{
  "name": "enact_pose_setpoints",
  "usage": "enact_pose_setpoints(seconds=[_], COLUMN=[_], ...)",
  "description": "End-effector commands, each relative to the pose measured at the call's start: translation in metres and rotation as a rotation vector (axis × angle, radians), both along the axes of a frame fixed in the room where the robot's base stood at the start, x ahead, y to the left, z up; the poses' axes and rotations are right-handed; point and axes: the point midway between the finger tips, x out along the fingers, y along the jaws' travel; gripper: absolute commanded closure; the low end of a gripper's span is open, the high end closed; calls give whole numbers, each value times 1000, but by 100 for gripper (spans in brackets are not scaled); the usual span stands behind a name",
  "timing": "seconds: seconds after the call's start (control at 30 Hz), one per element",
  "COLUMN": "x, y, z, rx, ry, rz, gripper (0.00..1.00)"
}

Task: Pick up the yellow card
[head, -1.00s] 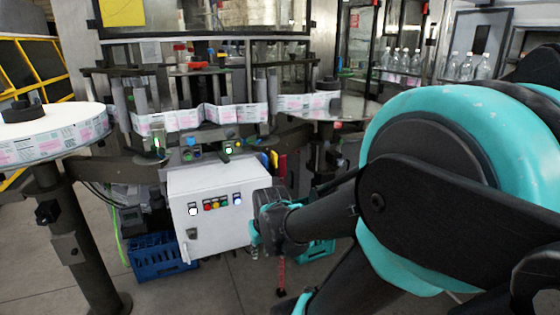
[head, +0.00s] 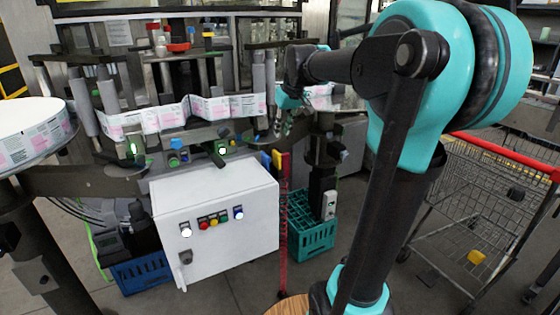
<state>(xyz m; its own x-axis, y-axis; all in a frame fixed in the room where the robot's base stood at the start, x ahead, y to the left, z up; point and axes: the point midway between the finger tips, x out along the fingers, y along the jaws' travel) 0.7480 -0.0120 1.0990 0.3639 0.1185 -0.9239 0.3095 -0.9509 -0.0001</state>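A thin yellow card (head: 276,160) hangs upright just right of the white control box, between a blue piece and a red piece. Only a narrow part of it shows in the head view. My gripper (head: 282,124) is at the end of my raised arm, above the yellow card and in front of the label strip, apart from the card in the picture. The fingers are small and dark, and I cannot tell whether they are open.
The white control box (head: 215,222) stands left of the card. A teal crate (head: 312,240) and a blue crate (head: 143,275) sit on the floor. A wire cart (head: 480,200) with another yellow item (head: 477,258) stands at right. The label strip (head: 165,115) runs behind my gripper.

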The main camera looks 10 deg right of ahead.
Motion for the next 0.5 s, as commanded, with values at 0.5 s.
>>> enact_pose_setpoints(seconds=[0.5], x=[31], y=[10], z=[-81], rx=[0], ry=[0], rz=[0], gripper=[78])
